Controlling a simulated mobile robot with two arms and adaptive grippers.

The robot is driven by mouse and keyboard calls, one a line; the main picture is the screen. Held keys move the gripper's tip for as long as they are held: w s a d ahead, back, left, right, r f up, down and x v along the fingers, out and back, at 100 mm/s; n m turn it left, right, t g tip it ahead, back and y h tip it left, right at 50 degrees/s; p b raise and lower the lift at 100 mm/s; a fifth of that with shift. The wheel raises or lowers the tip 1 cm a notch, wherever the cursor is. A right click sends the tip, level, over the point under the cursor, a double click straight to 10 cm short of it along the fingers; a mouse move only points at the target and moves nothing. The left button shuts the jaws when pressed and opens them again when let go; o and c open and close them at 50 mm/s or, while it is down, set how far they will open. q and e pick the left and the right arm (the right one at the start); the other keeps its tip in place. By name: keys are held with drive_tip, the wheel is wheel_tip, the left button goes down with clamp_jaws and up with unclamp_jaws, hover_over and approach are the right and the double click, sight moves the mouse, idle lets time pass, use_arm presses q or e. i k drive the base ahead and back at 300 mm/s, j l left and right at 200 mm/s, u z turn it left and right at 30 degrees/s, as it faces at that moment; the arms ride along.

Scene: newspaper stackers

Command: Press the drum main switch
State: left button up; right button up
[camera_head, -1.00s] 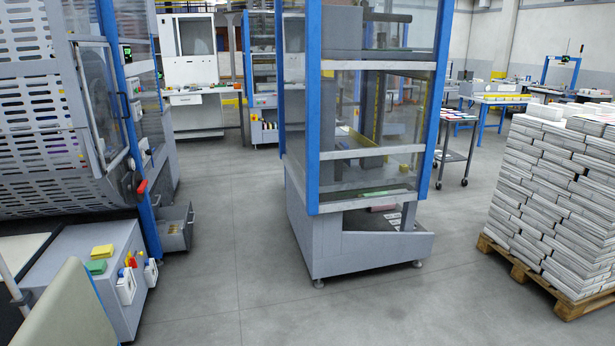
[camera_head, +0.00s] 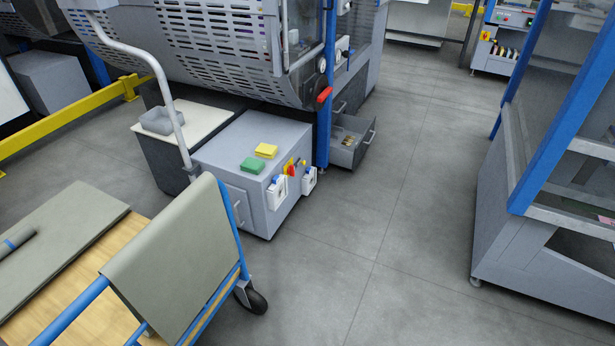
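The drum machine (camera_head: 190,45), a large grey slotted cylinder with a blue post, stands at the top left. In front of it is a low grey cabinet (camera_head: 230,165). A red and yellow rotary switch (camera_head: 290,166) sits on the cabinet's right side, between two white boxes with blue parts. I cannot tell which control is the drum main switch. A red handle (camera_head: 324,95) is on the machine's blue post. Neither of my grippers is in view.
A cart (camera_head: 215,275) with blue rails, a draped cloth and a wheel stands at front left. Green and yellow sponges (camera_head: 265,150) lie on the cabinet. An open drawer (camera_head: 350,148) juts out behind it. A blue-framed machine (camera_head: 545,190) stands right. Floor between is clear.

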sight(291, 169)
drive_tip(key=i+l+u, duration=0.15)
drive_tip(key=u, duration=0.25)
drive_tip(key=i+l+u, duration=0.45)
drive_tip(key=u, duration=0.3)
drive_tip(key=i+l, duration=0.15)
drive_tip(key=l, duration=0.25)
drive_tip(key=i+l+u, duration=0.1)
drive_tip(key=l, duration=0.3)
drive_tip(key=i+l, duration=0.25)
drive_tip(key=l, duration=0.15)
drive_tip(key=i+l+u, duration=0.15)
drive_tip(key=l, duration=0.3)
drive_tip(key=i+l, duration=0.1)
drive_tip(key=l, duration=0.3)
drive_tip(key=i+l+u, duration=0.1)
drive_tip(key=l, duration=0.35)
